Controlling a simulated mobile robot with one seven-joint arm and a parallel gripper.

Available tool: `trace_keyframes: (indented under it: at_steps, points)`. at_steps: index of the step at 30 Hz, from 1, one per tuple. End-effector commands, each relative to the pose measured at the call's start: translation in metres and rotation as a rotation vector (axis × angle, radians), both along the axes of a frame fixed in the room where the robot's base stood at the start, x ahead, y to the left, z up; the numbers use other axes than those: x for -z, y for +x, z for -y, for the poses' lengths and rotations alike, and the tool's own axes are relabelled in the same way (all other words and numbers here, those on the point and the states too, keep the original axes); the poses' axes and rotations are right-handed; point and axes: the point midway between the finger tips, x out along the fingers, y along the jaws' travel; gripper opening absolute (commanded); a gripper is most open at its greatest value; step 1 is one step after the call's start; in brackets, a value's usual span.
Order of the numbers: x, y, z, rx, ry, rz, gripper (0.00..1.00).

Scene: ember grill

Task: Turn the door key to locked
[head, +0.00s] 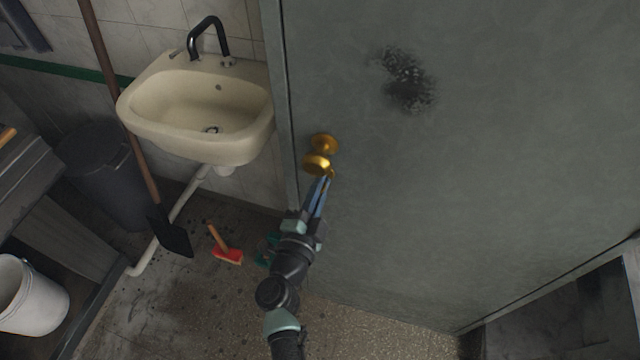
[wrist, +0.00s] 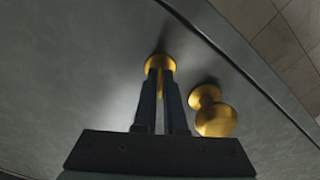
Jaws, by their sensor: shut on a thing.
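The grey door (head: 480,170) fills the right of the head view and is shown close up in the wrist view (wrist: 80,80). A brass round knob (head: 320,160) stands out near its left edge; in the wrist view the knob (wrist: 216,120) is to the right of my fingers. My gripper (head: 325,180) reaches up to the door just below the knob. In the wrist view my gripper (wrist: 160,75) is shut on a small brass piece (wrist: 160,63) at the door face, which looks like the key at its lock. Its bow is mostly hidden between the fingers, so its angle cannot be told.
A cream sink (head: 200,110) with a black tap hangs on the tiled wall left of the door. A shovel (head: 172,235), a red brush (head: 227,255), a dark bin (head: 105,170) and a white bucket (head: 35,300) stand or lie at the left. The floor before the door is mostly clear.

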Motion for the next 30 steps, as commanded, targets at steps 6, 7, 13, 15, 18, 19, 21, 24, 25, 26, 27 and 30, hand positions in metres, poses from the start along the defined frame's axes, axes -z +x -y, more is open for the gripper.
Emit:
trace_keyframes:
  at_steps: [6, 7, 13, 15, 18, 19, 21, 24, 25, 26, 27, 30]
  points:
    - [0.0010, 0.0000, 0.0000, 0.000, 0.189, 0.062, 0.00]
    - [0.0011, 0.0000, 0.0001, 0.000, 0.213, 0.070, 0.00]
    - [0.0013, 0.0000, 0.0001, -0.001, 0.351, 0.116, 0.00]
    - [0.0015, 0.0000, 0.0000, -0.001, 0.390, 0.127, 0.00]
    - [0.0016, 0.0000, 0.0001, -0.001, 0.435, 0.142, 0.00]
    - [0.0016, 0.0000, 0.0001, -0.001, 0.446, 0.145, 0.00]
    - [0.0016, 0.0000, 0.0001, -0.001, 0.468, 0.152, 0.00]
    - [0.0014, 0.0000, 0.0001, -0.001, 0.490, 0.160, 0.00]
    - [0.0014, -0.0001, 0.0001, -0.001, 0.494, 0.161, 0.00]
    - [0.0014, 0.0000, 0.0001, -0.001, 0.499, 0.163, 0.00]
    - [0.0014, 0.0000, 0.0001, -0.001, 0.504, 0.164, 0.00]
    - [0.0013, -0.0001, 0.0002, -0.001, 0.510, 0.166, 0.00]
